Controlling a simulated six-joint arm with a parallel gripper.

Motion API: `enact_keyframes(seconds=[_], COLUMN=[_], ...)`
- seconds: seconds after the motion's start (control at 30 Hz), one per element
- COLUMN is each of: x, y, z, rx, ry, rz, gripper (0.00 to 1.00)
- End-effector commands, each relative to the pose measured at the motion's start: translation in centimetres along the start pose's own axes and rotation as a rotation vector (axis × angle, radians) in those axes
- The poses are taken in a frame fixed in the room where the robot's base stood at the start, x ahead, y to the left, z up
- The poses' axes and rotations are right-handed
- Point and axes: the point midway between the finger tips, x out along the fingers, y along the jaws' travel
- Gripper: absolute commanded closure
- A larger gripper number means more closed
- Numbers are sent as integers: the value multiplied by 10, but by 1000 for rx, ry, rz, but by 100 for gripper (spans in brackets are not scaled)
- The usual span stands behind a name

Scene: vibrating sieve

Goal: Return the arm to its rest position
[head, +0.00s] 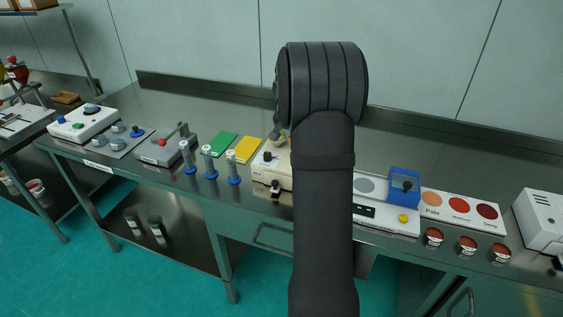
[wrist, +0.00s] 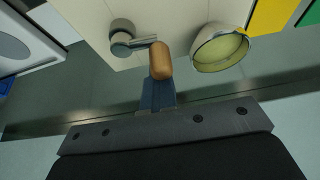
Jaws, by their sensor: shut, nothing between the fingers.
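My arm stands up in the middle of the head view and hides my gripper there. In the wrist view my gripper (wrist: 157,95) shows as narrow blue-grey fingers, shut and empty. Their tips are close to a brown rounded knob (wrist: 160,61) on a metal lever. I cannot tell whether they touch it. The lever sits on a cream machine (wrist: 95,20), beside a round metal-rimmed dish with a yellowish inside (wrist: 221,50). In the head view the cream machine (head: 262,172) is partly hidden behind my arm.
The steel bench holds green (head: 222,144) and yellow (head: 245,150) cards, several blue-based metal posts (head: 210,162), a grey device (head: 160,150) and a white control box (head: 82,122). At right are a blue-topped device (head: 404,186), a colour chart (head: 462,211) and small red-brown jars (head: 467,245).

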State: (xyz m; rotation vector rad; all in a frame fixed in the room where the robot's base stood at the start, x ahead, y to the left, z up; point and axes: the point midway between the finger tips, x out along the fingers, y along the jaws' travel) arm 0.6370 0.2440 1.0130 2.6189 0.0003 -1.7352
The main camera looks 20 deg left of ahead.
Motion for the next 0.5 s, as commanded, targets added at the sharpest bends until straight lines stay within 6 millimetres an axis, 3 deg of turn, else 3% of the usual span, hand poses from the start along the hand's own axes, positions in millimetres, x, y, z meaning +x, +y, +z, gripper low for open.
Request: enact_keyframes(seconds=[0.33, 0.5], x=[0, 0], y=[0, 0], z=[0, 0], rx=[0, 0], ry=[0, 0], rz=[0, 0], gripper=[100, 67])
